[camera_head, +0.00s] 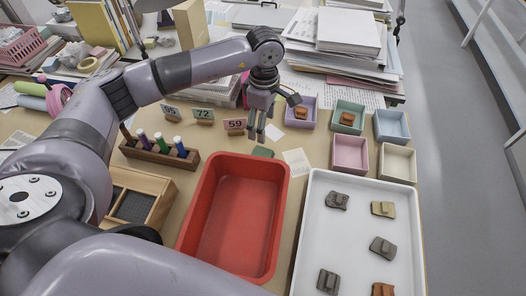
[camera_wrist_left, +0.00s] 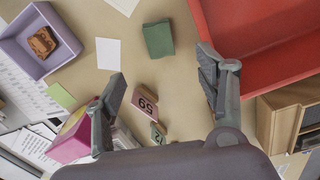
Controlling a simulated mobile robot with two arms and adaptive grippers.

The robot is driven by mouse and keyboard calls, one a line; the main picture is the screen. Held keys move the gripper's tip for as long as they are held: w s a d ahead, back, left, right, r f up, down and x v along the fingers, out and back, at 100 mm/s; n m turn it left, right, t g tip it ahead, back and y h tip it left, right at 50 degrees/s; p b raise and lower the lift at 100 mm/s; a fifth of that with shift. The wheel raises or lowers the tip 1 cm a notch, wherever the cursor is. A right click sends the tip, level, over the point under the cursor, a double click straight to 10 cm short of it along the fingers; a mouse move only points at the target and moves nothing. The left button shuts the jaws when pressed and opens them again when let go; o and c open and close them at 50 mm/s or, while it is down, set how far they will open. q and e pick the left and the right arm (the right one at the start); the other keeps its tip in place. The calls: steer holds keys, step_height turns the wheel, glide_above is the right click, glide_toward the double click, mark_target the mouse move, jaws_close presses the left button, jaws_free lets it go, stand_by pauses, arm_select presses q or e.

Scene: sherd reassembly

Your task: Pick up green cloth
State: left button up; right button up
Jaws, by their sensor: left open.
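The green cloth (camera_head: 262,152) is a small dark green folded piece lying flat on the table just behind the red bin. It also shows at the top middle of the left wrist view (camera_wrist_left: 158,39). My left gripper (camera_head: 270,118) is open and empty above the table, a little behind the cloth in the head view. In the left wrist view its two fingers (camera_wrist_left: 163,80) are spread wide, and the cloth lies beyond the gap between the tips, untouched. My right gripper is not in view.
The red bin (camera_head: 283,215) stands close in front of the cloth. A white tray (camera_head: 304,235) with several sherds is to the right. Small coloured boxes, including a lilac one (camera_head: 315,118), stand behind. Number blocks (camera_head: 234,125) and a marker rack (camera_head: 135,152) are to the left.

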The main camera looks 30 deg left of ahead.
arm_select(q)
steer(key=p, duration=0.1)
glide_above(262, 153)
steer(key=f, duration=0.8)
steer(key=shift+s+d, duration=0.1)
steer(key=shift+d, duration=0.15)
steer(key=shift+f+p, duration=0.3)
steer(key=shift+f, duration=0.15)
steer(key=f+p, duration=0.1)
steer(key=f, duration=0.3)
steer(key=shift+a+f, duration=0.2)
steer(key=shift+f, duration=0.2)
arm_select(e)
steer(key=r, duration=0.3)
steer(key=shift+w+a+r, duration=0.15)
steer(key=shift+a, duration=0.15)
arm_select(q)
steer(key=shift+c, duration=0.4)
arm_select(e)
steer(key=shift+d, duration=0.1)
arm_select(q)
steer(key=shift+c, duration=0.7)
steer(key=c, duration=0.9)
